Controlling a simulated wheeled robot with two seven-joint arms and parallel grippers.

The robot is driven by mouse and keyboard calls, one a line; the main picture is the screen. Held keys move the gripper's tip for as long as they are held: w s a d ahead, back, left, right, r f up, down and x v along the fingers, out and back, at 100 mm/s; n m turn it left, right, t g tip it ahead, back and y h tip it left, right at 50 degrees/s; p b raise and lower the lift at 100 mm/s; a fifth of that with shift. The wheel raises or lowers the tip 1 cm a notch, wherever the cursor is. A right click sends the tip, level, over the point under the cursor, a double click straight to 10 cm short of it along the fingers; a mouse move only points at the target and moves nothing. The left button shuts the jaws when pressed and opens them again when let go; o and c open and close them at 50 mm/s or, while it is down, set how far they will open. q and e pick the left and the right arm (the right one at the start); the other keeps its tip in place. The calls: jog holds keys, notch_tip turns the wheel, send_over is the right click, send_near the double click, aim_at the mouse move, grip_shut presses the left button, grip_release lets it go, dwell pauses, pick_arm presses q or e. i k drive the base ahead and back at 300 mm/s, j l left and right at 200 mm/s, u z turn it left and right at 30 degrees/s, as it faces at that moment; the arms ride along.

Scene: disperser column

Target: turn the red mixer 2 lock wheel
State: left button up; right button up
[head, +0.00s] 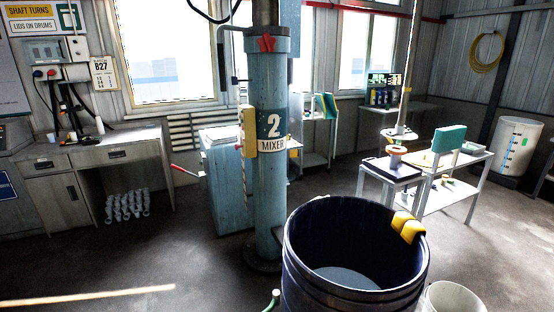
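A blue-grey column (268,200) labelled "2 MIXER" stands upright in the middle of the head view. A small red wheel (266,43) sits on the front of the collar near the column's top. It is the only red knob I see on this column, and nothing is touching it. A yellow control box (248,130) hangs on the column's left side, at the height of the label. Neither of my grippers is in view.
A large dark drum (300,262) with a yellow clip (408,227) on its rim stands in front, right of the column. A white bucket (451,298) is beside it. A red-handled lever (185,171) sticks out left of the column. Floor at left is clear.

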aim_at(265, 43)
jog(key=i+j+z, duration=0.1)
jog(key=i+j, duration=0.15)
jog(key=i+j+z, duration=0.1)
jog(key=i+j, duration=0.2)
jog(key=i+j+z, duration=0.1)
jog(key=i+j, duration=0.15)
jog(key=i+j+z, duration=0.1)
jog(key=i+j, duration=0.15)
jog(key=j, duration=0.2)
jog(key=i+j+z, duration=0.15)
jog(key=j, duration=0.2)
jog(key=i+j+z, duration=0.1)
jog(key=i+j, duration=0.15)
jog(key=i+j+z, duration=0.1)
jog(key=j, duration=0.4)
jog(key=i+j+z, duration=0.1)
jog(key=i+j, duration=0.2)
jog(key=j, duration=0.15)
jog(key=i+j+z, duration=0.25)
jog(key=i+j, duration=0.2)
jog(key=i, duration=0.2)
jog(key=i+j+z, duration=0.25)
jog(key=i+j, duration=0.3)
jog(key=i, duration=0.05)
